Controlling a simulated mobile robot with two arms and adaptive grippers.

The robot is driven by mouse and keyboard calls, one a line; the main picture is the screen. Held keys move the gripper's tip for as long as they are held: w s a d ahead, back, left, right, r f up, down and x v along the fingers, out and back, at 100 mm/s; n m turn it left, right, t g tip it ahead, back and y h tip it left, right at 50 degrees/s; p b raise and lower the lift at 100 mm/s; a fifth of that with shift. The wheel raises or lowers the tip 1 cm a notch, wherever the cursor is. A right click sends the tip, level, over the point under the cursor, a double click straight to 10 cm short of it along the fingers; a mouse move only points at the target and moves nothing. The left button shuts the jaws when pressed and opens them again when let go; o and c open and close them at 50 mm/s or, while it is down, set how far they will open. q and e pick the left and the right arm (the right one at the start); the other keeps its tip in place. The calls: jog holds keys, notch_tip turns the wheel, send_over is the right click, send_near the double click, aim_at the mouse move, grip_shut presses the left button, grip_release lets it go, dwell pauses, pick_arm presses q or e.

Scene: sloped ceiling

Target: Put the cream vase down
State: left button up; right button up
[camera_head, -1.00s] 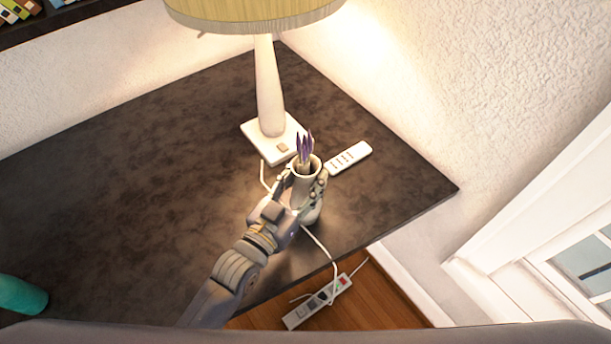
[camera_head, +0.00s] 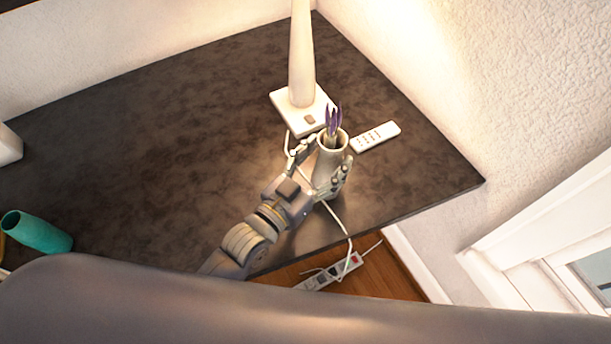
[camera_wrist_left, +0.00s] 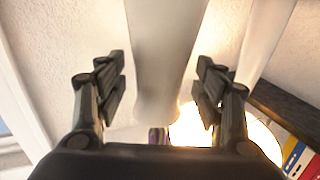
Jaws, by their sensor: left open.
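The cream vase (camera_head: 328,166) stands upright on the dark table (camera_head: 170,125), near its front right edge, with purple flowers (camera_head: 333,122) in its mouth. My left gripper (camera_head: 321,163) is open around the vase, one finger on each side. In the left wrist view the vase (camera_wrist_left: 165,50) lies between the two spread fingers (camera_wrist_left: 160,88), with a gap on both sides. The vase's foot is partly hidden by the hand in the head view. My right gripper is not in view.
A lamp's white base (camera_head: 290,108) and a remote (camera_head: 376,136) are close behind the vase. A cord runs past it to a power strip (camera_head: 331,271) on the floor. A teal cup-like vessel (camera_head: 40,232) is at far left.

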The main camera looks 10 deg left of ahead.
pick_arm(q)
jog(key=b+v, duration=0.1)
jog(key=v, duration=0.9)
jog(key=shift+b, duration=0.3)
